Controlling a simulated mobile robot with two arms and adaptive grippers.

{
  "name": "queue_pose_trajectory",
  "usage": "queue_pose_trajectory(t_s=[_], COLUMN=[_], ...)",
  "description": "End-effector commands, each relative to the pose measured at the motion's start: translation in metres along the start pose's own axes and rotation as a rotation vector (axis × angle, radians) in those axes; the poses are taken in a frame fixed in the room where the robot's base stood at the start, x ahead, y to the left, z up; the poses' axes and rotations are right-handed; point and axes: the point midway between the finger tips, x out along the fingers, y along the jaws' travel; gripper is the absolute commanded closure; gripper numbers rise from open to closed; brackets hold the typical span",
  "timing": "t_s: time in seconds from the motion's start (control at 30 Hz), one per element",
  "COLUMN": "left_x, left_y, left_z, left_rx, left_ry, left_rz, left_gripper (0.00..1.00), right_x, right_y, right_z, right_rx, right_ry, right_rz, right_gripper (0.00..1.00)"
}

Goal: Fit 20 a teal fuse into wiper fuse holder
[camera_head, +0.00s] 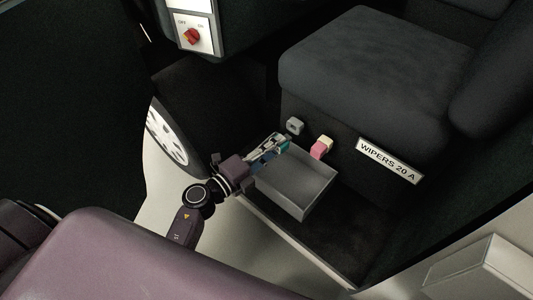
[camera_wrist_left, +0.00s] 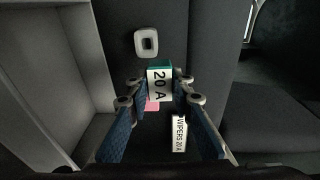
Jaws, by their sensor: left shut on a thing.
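My left gripper (camera_head: 272,150) is shut on the teal fuse (camera_head: 284,145), in front of the seat base. In the left wrist view the gripper (camera_wrist_left: 161,96) has the fuse (camera_wrist_left: 159,86) between its fingertips, with its white "20 A" face towards the camera and a teal edge at its far side. A grey holder (camera_head: 295,126) with a dark slot is on the seat base, apart from the fuse; it also shows in the wrist view (camera_wrist_left: 147,42). A pink and cream block (camera_head: 321,147) is to its right, partly hidden by the fuse in the wrist view (camera_wrist_left: 152,106). My right gripper is not in view.
A "WIPERS 20 A" sign (camera_head: 389,161) is on the seat base, right of the pink block. An open grey tray (camera_head: 305,190) lies below and beside the gripper. A red OFF/ON switch (camera_head: 193,36) is at upper left. The seat (camera_head: 370,75) overhangs the holders.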

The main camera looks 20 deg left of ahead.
Motion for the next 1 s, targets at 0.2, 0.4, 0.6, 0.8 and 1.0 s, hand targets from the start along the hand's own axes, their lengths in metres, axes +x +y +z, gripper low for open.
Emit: queue_pose_trajectory(t_s=[0.2,0.4,0.6,0.8,1.0], left_x=[-0.014,-0.017,-0.017,-0.015,0.004], left_y=[0.026,0.029,0.029,0.029,0.028], left_z=[0.017,0.02,0.019,0.019,0.021], left_rx=[-0.005,0.002,0.003,0.002,0.003], left_ry=[-0.088,-0.1,-0.098,-0.095,-0.094], left_rz=[-0.036,-0.043,-0.042,-0.047,-0.047], left_gripper=[0.99,0.99,0.99,0.99,0.99], right_x=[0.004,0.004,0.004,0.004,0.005], right_y=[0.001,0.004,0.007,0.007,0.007], right_z=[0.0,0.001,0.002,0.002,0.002], right_rx=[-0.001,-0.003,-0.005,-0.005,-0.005], right_ry=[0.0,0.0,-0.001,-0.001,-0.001], right_rz=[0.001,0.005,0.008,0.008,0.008], right_gripper=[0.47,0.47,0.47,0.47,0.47])
